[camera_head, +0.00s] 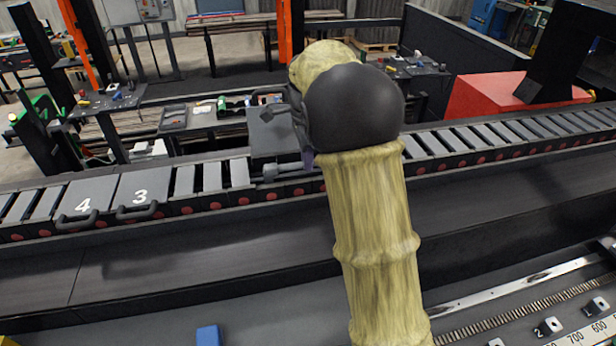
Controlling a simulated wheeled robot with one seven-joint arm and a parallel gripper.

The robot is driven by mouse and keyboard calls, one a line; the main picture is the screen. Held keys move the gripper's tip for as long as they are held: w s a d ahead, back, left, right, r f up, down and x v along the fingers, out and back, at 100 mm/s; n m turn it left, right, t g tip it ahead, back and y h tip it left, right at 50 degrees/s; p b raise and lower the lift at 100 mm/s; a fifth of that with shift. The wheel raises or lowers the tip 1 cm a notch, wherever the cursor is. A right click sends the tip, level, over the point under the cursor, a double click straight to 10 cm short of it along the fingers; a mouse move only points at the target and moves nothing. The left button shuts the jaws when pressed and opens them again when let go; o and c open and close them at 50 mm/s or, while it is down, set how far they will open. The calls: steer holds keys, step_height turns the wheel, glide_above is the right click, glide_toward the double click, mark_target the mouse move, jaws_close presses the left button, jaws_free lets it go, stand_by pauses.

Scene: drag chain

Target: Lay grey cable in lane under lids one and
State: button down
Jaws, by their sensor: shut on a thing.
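Lid 4 (82,200) and lid 3 (138,190) are grey plates with dark handles, lying flat on the drag chain (210,178) at the left. A grey plate-like part (272,132) stands above the chain just left of my arm; whether it is another lid I cannot tell. My arm crosses the middle of the view and covers part of the chain. My gripper is hidden behind it, so what it holds does not show. I cannot make out the grey cable or lids one and two.
The chain's open rungs run on to the right, near a red box (500,95). A bench (205,118) with small tools stands behind it. In front are a dark ledge (150,250), a blue block (209,335) and a numbered scale (585,335) at lower right.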

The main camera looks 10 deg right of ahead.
steer(key=shift+w+d+f, duration=0.1)
steer(key=shift+d+f, duration=0.05)
steer(key=shift+f, duration=1.2)
steer(key=shift+p, duration=0.35)
step_height(320, 180, down, 3)
steer(key=shift+p, duration=0.85)
steer(key=shift+f, duration=0.4)
steer(key=shift+f, duration=0.1)
steer(key=c, duration=1.7)
jaws_free()
step_height(320, 180, up, 12)
steer(key=b, duration=0.4)
